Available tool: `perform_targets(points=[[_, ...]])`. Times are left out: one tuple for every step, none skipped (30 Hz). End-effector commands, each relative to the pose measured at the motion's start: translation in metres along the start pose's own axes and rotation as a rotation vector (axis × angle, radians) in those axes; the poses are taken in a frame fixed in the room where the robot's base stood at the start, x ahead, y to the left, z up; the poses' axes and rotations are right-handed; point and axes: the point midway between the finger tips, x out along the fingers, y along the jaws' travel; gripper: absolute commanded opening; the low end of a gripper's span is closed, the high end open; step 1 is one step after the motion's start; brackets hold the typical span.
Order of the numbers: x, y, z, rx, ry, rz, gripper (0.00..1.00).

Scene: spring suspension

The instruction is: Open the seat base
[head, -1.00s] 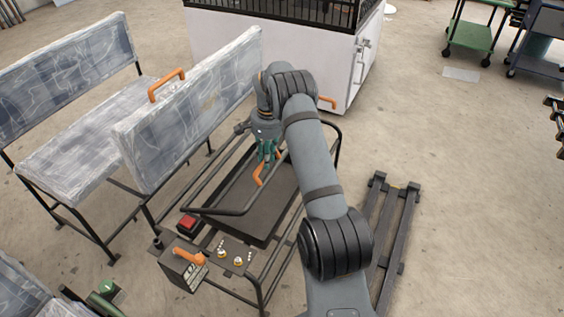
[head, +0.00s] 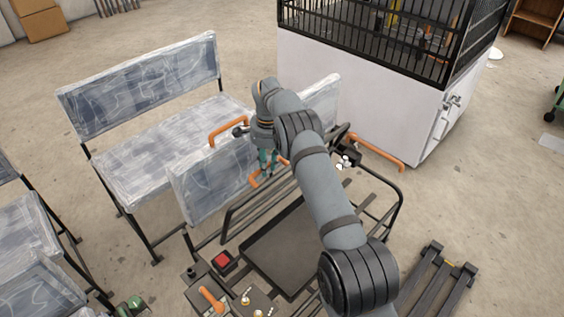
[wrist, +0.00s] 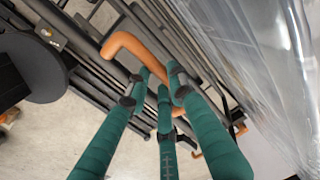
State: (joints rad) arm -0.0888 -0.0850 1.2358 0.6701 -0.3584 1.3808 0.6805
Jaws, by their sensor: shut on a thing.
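My gripper (head: 268,162), with green fingers, is shut on an orange handle (head: 254,182) of the seat base. In the wrist view the fingers (wrist: 160,82) close around the bar of this handle (wrist: 128,42). The seat base is a dark tubular frame (head: 228,218), swung up and tilted steeply close to the plastic-wrapped backrest (head: 200,188). The dark tray (head: 285,250) below it is exposed. My arm hides part of the frame and tray.
A second orange handle (head: 228,130) sits on top of the backrest. Another wrapped bench (head: 150,90) stands behind it. A white cabinet with a black cage (head: 370,100) stands at the back. A control box with a red button (head: 222,260) is in front.

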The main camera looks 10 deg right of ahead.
Motion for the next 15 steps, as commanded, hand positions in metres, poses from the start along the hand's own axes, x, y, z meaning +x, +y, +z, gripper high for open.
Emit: perform_targets(points=[[0.0061, 0.0009, 0.0057, -0.004, -0.006, 0.013, 0.0], [0.0065, 0.0001, 0.0073, -0.004, -0.007, 0.014, 0.0], [0.0066, -0.0013, 0.0086, -0.004, -0.007, 0.014, 0.0], [0.0067, -0.002, 0.0093, -0.004, -0.007, 0.015, 0.0], [0.0068, -0.0024, 0.0098, -0.004, -0.007, 0.015, 0.0], [0.007, -0.0027, 0.0103, -0.004, -0.007, 0.016, 0.0], [0.0071, -0.0028, 0.0106, -0.003, -0.007, 0.016, 0.0], [0.0072, -0.0028, 0.0107, -0.003, -0.007, 0.017, 0.0], [0.0074, -0.0028, 0.0109, -0.003, -0.007, 0.017, 0.0], [0.0075, -0.0027, 0.0109, -0.002, -0.008, 0.017, 0.0], [0.0076, -0.0026, 0.0109, -0.002, -0.008, 0.018, 0.0], [0.0078, -0.0024, 0.011, -0.002, -0.008, 0.018, 0.0], [0.0078, -0.0023, 0.011, -0.002, -0.008, 0.018, 0.0], [0.0079, -0.0022, 0.0111, -0.002, -0.008, 0.018, 0.0], [0.008, -0.0021, 0.0111, -0.002, -0.009, 0.019, 0.0]])
